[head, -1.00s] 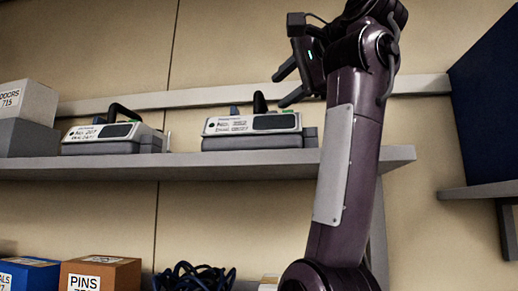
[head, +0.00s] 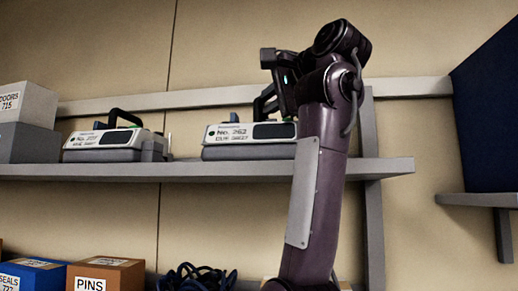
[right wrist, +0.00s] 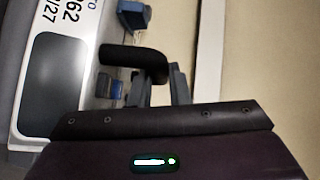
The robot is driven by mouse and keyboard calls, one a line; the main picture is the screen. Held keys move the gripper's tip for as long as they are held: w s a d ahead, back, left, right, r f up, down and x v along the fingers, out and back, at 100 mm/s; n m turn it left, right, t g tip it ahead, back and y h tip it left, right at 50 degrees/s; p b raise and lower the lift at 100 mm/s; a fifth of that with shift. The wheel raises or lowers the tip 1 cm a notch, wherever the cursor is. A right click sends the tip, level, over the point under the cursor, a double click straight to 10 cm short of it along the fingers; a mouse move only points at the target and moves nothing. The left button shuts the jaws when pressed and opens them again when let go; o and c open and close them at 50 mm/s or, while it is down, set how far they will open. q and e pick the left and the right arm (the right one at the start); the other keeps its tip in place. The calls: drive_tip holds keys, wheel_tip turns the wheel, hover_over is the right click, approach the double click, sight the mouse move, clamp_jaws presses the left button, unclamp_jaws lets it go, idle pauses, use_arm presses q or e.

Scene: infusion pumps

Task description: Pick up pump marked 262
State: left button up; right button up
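The pump marked 262 (head: 225,136) is a white-and-grey case with a dark display and a label, standing on the shelf in the head view. Its right end is partly behind my right arm. In the right wrist view its label (right wrist: 70,18) shows 262 sideways, beside the dark screen and black handle (right wrist: 130,60). My right gripper (head: 266,103) is over the pump's right part, at the handle. In the right wrist view its fingers (right wrist: 162,84) stand apart, close to the handle's bent end; I cannot tell whether they touch it. My left gripper is not in view.
A similar pump (head: 104,140) with a black handle stands to the left on the same shelf (head: 200,171). Grey boxes (head: 27,120) are at the shelf's far left. Below are an orange PINS box (head: 105,272) and dark coiled cables (head: 195,277). A blue panel (head: 490,105) is at right.

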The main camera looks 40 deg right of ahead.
clamp_jaws()
idle(0.9)
drive_tip(key=shift+d+r, duration=0.1)
drive_tip(key=shift+r, duration=0.05)
drive_tip(key=shift+w+d+r, duration=0.1)
drive_tip(key=shift+r, duration=0.25)
wheel_tip(320, 180, up, 9)
idle(0.8)
